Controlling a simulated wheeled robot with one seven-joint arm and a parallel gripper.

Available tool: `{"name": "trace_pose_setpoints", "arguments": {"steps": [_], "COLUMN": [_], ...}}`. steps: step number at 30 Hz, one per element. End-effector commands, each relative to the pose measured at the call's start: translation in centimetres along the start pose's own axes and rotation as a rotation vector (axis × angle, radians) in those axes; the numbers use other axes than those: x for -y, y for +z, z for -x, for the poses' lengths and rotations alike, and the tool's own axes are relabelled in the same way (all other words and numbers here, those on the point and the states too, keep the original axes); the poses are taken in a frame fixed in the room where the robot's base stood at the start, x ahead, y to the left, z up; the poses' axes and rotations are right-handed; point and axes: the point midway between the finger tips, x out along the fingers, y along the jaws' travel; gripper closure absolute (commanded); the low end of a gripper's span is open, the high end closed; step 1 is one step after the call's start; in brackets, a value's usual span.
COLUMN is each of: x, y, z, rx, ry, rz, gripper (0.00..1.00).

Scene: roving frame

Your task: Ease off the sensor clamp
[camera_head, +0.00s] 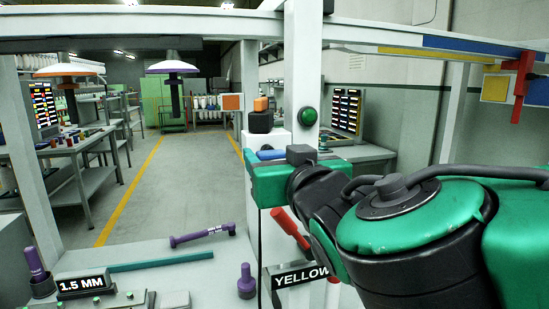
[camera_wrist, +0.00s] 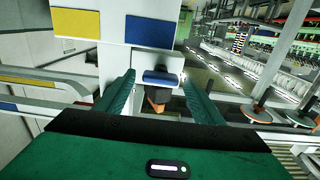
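My gripper (camera_wrist: 159,78) is open in the wrist view, which is upside down, with one green finger on each side. A short blue bar (camera_wrist: 163,77) on a white block (camera_wrist: 168,61) shows between the fingertips, with a gap on each side. It also shows in the head view (camera_head: 270,155), just beyond the green gripper body (camera_head: 285,180). A black and orange piece (camera_head: 260,118) sits on the block's top and shows in the wrist view (camera_wrist: 157,100). I cannot tell for sure which part is the sensor clamp. My arm and gripper body hide the block's lower part.
A red clamp-like piece (camera_head: 522,85) hangs from the rail at upper right. A green button (camera_head: 308,117) is on the white post. The bench (camera_head: 135,282) carries a purple tool (camera_head: 203,235), a purple knob (camera_head: 246,282) and a red handle (camera_head: 290,228) by a "YELLOW" label (camera_head: 300,277).

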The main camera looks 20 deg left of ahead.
Motion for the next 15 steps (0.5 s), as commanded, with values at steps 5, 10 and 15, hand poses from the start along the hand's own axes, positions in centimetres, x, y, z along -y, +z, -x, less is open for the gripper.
{"name": "trace_pose_setpoints", "arguments": {"steps": [5, 10, 15], "x": [-0.02, 0.15, -0.04], "y": [0.01, -0.02, 0.01], "z": [0.01, -0.07, 0.0], "rx": [0.0, 0.0, 0.0], "ry": [0.0, 0.0, 0.001], "rz": [0.0, 0.003, 0.035], "gripper": [0.79, 0.79, 0.79]}}
